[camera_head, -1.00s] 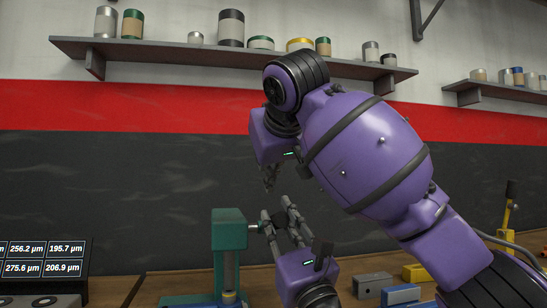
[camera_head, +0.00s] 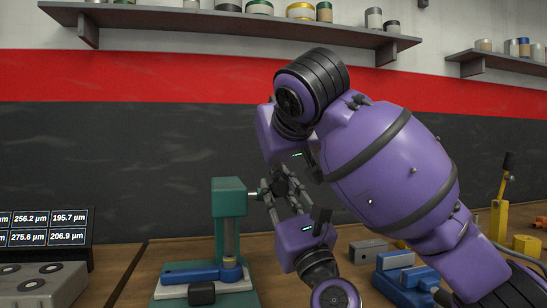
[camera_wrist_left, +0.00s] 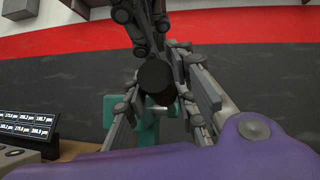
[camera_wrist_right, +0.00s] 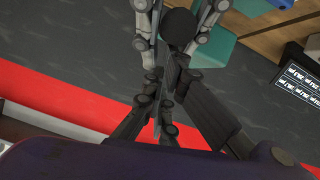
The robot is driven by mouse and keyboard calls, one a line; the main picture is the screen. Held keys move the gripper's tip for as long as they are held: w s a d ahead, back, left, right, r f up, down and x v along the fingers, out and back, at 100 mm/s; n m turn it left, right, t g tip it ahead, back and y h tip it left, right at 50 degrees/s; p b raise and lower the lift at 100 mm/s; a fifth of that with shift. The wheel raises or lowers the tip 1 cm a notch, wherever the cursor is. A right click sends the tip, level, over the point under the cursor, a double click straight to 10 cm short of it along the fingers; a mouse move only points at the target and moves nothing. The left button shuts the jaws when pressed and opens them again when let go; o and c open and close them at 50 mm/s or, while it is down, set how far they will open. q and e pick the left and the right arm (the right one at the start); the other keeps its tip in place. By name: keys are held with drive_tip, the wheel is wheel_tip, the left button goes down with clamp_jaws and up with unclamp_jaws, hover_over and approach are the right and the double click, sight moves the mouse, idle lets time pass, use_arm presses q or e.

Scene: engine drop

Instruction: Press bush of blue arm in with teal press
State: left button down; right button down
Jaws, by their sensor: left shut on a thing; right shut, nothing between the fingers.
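The teal press (camera_head: 229,197) stands on the bench in the head view, with a silver handle rod (camera_head: 253,195) on its right side. The blue arm (camera_head: 192,274) lies on the press base, its right end under the ram. A yellowish ring, seemingly the bush (camera_head: 229,261), shows there. My left gripper (camera_head: 272,197) is shut on the handle's black knob (camera_wrist_left: 157,76), right of the press. My right gripper (camera_wrist_right: 156,100) is shut and empty, just above the left fingers, pointing down; whether they touch is unclear. The press also shows in the left wrist view (camera_wrist_left: 145,128).
A display (camera_head: 45,229) and a grey block with round holes (camera_head: 42,283) stand at left. A grey block (camera_head: 368,250), a blue fixture (camera_head: 400,278) and a yellow stand (camera_head: 498,218) are at right. A shelf (camera_head: 240,24) with cans hangs behind.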

use_arm(q)
drive_tip(key=shift+a+r, duration=0.2)
drive_tip(key=shift+r, duration=0.1)
use_arm(e)
drive_tip(key=shift+s+f, duration=0.1)
drive_tip(key=shift+f, duration=0.65)
use_arm(q)
drive_tip(key=c, duration=1.5)
unclamp_jaws()
drive_tip(key=shift+r, duration=0.1)
drive_tip(key=shift+o, duration=0.2)
drive_tip(key=shift+d, duration=0.15)
use_arm(e)
drive_tip(key=shift+d, duration=0.1)
drive_tip(key=shift+r, duration=0.1)
